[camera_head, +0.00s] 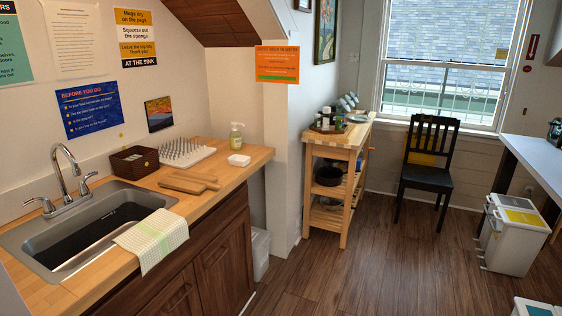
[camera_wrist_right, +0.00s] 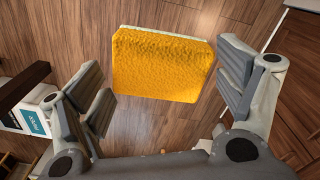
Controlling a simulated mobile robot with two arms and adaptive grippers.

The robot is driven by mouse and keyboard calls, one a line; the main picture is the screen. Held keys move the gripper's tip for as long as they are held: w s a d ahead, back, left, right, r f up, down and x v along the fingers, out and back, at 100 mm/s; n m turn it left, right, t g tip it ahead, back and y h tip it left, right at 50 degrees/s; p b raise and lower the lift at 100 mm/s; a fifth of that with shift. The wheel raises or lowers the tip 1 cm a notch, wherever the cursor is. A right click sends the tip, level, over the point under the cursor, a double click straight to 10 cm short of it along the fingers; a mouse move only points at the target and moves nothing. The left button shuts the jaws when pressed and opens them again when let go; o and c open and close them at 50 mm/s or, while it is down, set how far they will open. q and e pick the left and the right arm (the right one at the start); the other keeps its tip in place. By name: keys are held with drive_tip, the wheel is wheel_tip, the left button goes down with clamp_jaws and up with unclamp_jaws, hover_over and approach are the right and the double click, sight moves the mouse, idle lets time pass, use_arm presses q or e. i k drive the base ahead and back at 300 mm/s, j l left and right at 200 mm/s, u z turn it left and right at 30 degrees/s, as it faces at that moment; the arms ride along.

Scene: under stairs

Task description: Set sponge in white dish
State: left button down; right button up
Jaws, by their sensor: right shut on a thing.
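A yellow sponge (camera_wrist_right: 162,68) with a pale backing layer is between the fingers of my right gripper (camera_wrist_right: 165,78), which is shut on it in the right wrist view. Neither gripper shows in the head view, and my left gripper is in neither view.
A soap bottle (camera_head: 236,137), a white spiked drying rack (camera_head: 186,152), a brown basket (camera_head: 134,162) and wooden boards (camera_head: 188,182) stand near the dish. A sink (camera_head: 90,228) and a checked towel (camera_head: 152,240) are at the left. The floor (camera_head: 355,262) right of the counter is clear.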

sight(240, 163)
drive_tip(key=i+l+u, duration=0.1)
drive_tip(key=i+u, duration=0.15)
drive_tip(key=i, duration=0.25)
drive_tip(key=i+l+u, duration=0.2)
drive_tip(key=i, duration=0.3)
drive_tip(key=i+l+u, duration=0.25)
drive_tip(key=i, duration=0.25)
